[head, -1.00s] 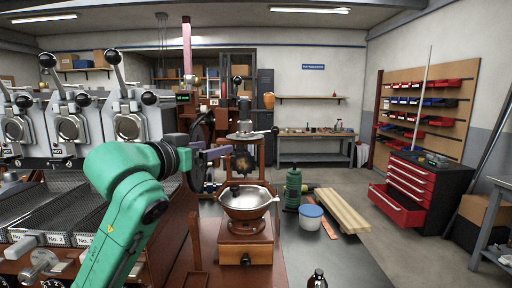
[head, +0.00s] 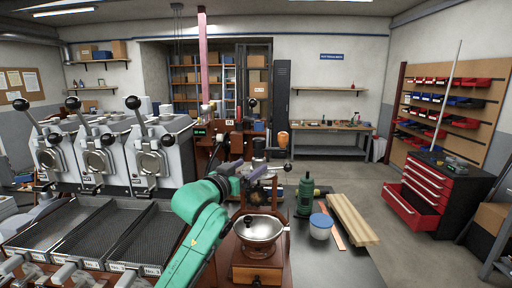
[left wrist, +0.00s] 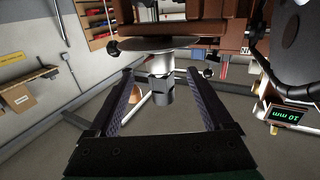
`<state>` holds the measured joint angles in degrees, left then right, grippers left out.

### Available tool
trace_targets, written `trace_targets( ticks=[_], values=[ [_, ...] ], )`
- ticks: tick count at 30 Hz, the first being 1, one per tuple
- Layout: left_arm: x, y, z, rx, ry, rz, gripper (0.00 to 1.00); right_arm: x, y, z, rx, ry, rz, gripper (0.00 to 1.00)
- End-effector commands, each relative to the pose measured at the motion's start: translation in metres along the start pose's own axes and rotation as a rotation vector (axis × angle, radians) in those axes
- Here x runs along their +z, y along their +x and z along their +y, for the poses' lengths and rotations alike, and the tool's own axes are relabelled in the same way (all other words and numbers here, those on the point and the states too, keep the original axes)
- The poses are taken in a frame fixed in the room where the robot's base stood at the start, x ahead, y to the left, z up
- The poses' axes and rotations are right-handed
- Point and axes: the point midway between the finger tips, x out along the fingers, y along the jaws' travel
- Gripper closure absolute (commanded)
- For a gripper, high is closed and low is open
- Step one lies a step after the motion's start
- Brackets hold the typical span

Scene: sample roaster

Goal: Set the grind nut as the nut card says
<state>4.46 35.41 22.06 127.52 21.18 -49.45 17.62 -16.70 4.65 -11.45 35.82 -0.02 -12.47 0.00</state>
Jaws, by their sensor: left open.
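My left gripper (head: 250,172) reaches forward above the steel-bowled wooden grinder, in front of a brown machine with a lever. In the left wrist view its two dark ribbed fingers (left wrist: 162,100) are spread apart. A grey hexagonal nut (left wrist: 160,92) under a round metal disc (left wrist: 153,44) shows between them, with a gap visible on each side. I cannot make out a nut card. My right gripper is not in view.
The wooden grinder with its steel bowl (head: 258,230) stands just below my left arm. A green bottle (head: 305,195), a blue-lidded tub (head: 320,226) and wooden planks (head: 353,219) are to its right. White roasting units (head: 152,150) and dark trays (head: 85,238) fill the left.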

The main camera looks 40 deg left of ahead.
Motion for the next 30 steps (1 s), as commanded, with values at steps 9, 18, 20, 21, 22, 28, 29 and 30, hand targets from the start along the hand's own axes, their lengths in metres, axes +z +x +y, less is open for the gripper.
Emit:
trace_targets(
  ticks=[9, 18, 20, 21, 22, 28, 29, 30],
  values=[
    [0.000, 0.043, 0.000, 0.000, 0.000, 0.001, 0.16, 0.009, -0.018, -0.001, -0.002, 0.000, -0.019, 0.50],
    [0.001, 0.043, 0.000, 0.000, 0.000, 0.000, 0.58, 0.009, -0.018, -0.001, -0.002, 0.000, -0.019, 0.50],
    [0.001, 0.043, 0.000, 0.000, 0.000, 0.000, 0.81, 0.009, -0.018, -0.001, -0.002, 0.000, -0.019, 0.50],
    [0.001, 0.042, 0.000, 0.001, 0.000, 0.000, 0.96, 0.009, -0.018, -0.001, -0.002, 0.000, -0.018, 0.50],
    [0.001, 0.042, 0.000, 0.000, 0.000, 0.000, 1.00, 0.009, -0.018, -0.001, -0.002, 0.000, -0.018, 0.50],
    [0.001, 0.043, 0.001, -0.010, -0.001, 0.000, 1.00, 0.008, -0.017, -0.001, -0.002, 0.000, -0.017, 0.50],
    [0.001, 0.043, 0.001, -0.016, -0.001, 0.000, 1.00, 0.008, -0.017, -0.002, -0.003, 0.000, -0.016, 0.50],
    [0.001, 0.043, 0.001, -0.024, -0.002, 0.000, 1.00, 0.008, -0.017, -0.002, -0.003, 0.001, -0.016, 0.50]
  ],
)
